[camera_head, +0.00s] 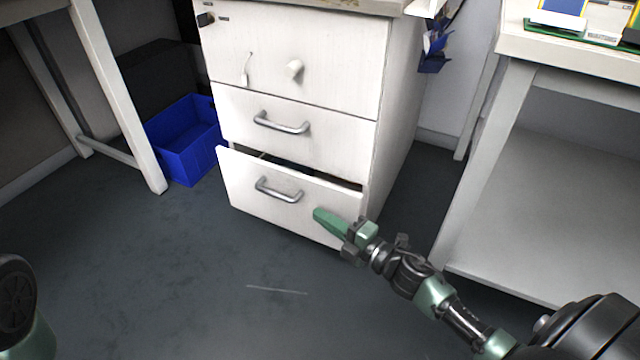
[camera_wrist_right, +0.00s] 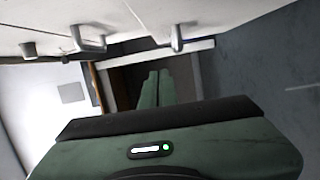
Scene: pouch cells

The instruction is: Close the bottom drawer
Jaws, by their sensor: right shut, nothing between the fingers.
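The bottom drawer (camera_head: 247,190) of the white cabinet stands partly open, with a dark gap showing above its front. It has a silver bar handle (camera_head: 278,190). My right gripper (camera_head: 318,214) is shut and empty, its green fingers in front of the right part of the drawer front in the head view. I cannot tell if they touch it. In the right wrist view the shut fingers (camera_wrist_right: 155,88) point toward the drawer, whose handle (camera_wrist_right: 177,38) also shows. My left gripper is not in view.
The middle drawer (camera_head: 340,142) above is shut. A blue bin (camera_head: 187,140) stands on the floor left of the cabinet. A white table (camera_head: 560,62) stands at the right, another table's leg (camera_head: 118,95) at the left. The dark floor (camera_head: 180,270) in front is mostly clear.

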